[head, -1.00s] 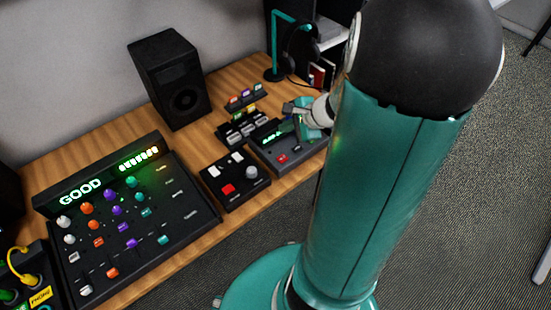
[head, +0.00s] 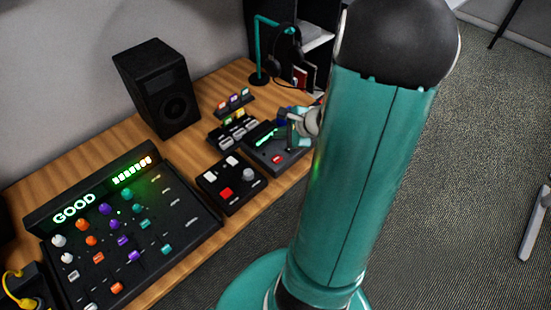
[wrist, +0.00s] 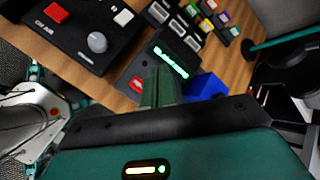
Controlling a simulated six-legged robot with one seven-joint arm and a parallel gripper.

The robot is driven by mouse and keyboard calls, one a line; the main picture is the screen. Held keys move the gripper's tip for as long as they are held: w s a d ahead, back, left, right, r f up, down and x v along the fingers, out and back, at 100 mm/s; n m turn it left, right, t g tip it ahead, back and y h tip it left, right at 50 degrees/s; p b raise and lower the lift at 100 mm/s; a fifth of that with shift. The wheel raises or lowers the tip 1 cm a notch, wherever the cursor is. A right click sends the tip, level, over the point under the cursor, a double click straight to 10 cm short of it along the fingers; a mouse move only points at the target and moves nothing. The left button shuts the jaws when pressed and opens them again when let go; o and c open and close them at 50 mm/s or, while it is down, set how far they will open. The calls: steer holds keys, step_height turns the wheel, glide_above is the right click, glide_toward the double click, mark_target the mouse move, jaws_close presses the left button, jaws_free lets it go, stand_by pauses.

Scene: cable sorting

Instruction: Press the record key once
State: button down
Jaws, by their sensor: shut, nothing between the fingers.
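The recorder (head: 262,150) is a dark box with a lit green display, at the right end of the desk. Its red key (head: 278,159), which I take as the record key, is on the near part of its top. In the wrist view the red key (wrist: 137,85) shows just left of my gripper (wrist: 161,78). My gripper is shut and empty, over the recorder and hiding part of it. In the head view my gripper (head: 290,124) is at the recorder's right side. I cannot tell whether it touches the box. The key is uncovered in both views.
A box marked ON AIR (wrist: 72,38) with a red button, white buttons and a grey knob stands beside the recorder. Small key units (head: 233,130) are behind it. A mixer (head: 180,235), speaker (head: 160,88) and headphone stand (head: 258,50) share the desk.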

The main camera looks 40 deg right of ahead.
mark_target(280, 160)
steer(key=shift+f, duration=4.3)
steer(key=shift+f, duration=0.4)
steer(key=shift+f, duration=0.35)
steer(key=shift+r, duration=0.8)
steer(key=shift+r, duration=2.5)
